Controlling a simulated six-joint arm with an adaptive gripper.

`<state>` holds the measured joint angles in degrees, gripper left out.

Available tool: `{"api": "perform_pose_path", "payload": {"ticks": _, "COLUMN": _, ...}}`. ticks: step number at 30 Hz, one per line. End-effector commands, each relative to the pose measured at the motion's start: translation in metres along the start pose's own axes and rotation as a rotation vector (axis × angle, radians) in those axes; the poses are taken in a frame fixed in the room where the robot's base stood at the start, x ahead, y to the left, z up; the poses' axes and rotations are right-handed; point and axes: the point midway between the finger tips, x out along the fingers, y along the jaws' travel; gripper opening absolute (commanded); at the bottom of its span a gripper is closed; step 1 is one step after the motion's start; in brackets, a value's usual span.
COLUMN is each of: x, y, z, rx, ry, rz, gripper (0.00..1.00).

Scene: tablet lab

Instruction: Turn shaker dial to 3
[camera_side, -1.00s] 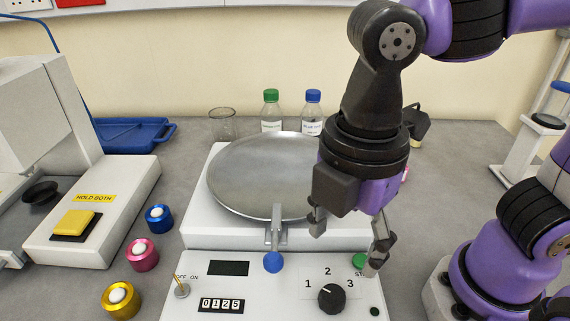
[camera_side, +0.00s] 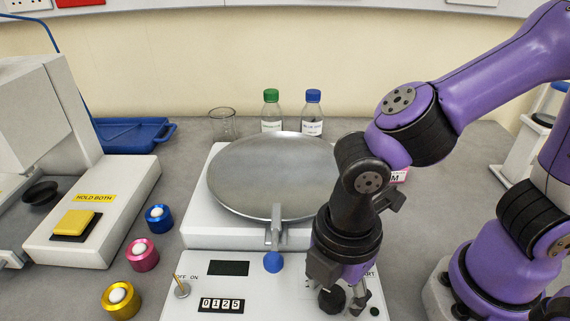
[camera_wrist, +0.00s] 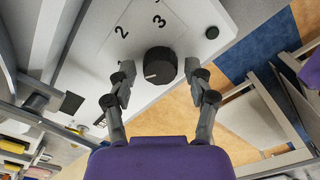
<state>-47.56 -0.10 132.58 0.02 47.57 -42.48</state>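The shaker dial (camera_wrist: 162,62) is a round black knob on the white shaker panel (camera_wrist: 85,70). In the wrist view its white mark points lower left, away from the printed 2 and 3. The 1 is not visible there. My gripper (camera_wrist: 159,76) is open, its fingers on either side of the dial's near part, with a gap on each side. In the side view my gripper (camera_side: 343,298) points down over the dial (camera_side: 331,300), which it partly covers, along with the numbers. I cannot tell the exact height of the fingertips.
The round metal plate (camera_side: 265,170) lies behind the panel, with a blue knob (camera_side: 273,262) at its front. A toggle switch (camera_side: 181,287) and a counter reading 0125 (camera_side: 221,305) are at left.

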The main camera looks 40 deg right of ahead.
Motion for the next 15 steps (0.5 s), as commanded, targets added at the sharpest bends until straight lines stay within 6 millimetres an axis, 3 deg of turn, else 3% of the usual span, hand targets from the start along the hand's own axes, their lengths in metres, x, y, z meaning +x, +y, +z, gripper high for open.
{"api": "perform_pose_path", "payload": {"ticks": 1, "x": -0.0001, "y": 0.0001, "z": -0.0001, "rx": 0.000, "ry": 0.000, "rz": 0.000, "gripper": 0.21}}
{"api": "perform_pose_path", "payload": {"ticks": 2, "x": -0.0002, "y": 0.0001, "z": -0.0001, "rx": 0.000, "ry": 0.000, "rz": 0.000, "gripper": 0.06}}
{"api": "perform_pose_path", "payload": {"ticks": 3, "x": -0.0002, "y": 0.0001, "z": -0.0001, "rx": 0.000, "ry": 0.000, "rz": 0.000, "gripper": 0.00}}
{"api": "perform_pose_path", "payload": {"ticks": 15, "x": -0.0001, "y": 0.0001, "z": 0.0001, "rx": 0.036, "ry": 0.000, "rz": 0.000, "gripper": 0.00}}
